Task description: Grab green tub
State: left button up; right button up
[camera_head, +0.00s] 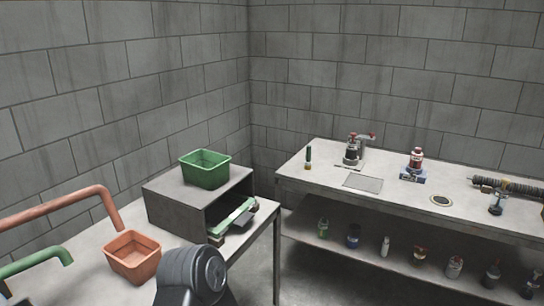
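The green tub (205,174) is an open, rectangular container with a rim. It stands upright on top of a grey open-fronted box (175,205), near the wall on the left-hand table. Its inside looks empty from here, though its floor is only partly visible. Neither of my grippers shows in the head view. A dark grey rounded part at the bottom edge looks like a link of my arm; no fingers are visible on it.
An orange tub (133,262) stands nearer on the left table (85,270). An orange pipe (60,205) and a green pipe (40,260) are at left. A green-topped device (233,217) sits at the box opening. The right-hand bench (390,205) holds bottles and tools.

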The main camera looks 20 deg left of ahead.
aim_at(206, 170)
jog(key=i+u, duration=0.2)
jog(key=i, duration=0.25)
jog(key=i+l+u, duration=0.2)
jog(key=i, duration=0.25)
jog(key=i+l+u, duration=0.25)
jog(key=i, duration=0.2)
jog(key=i+l+u, duration=0.2)
jog(key=i, duration=0.25)
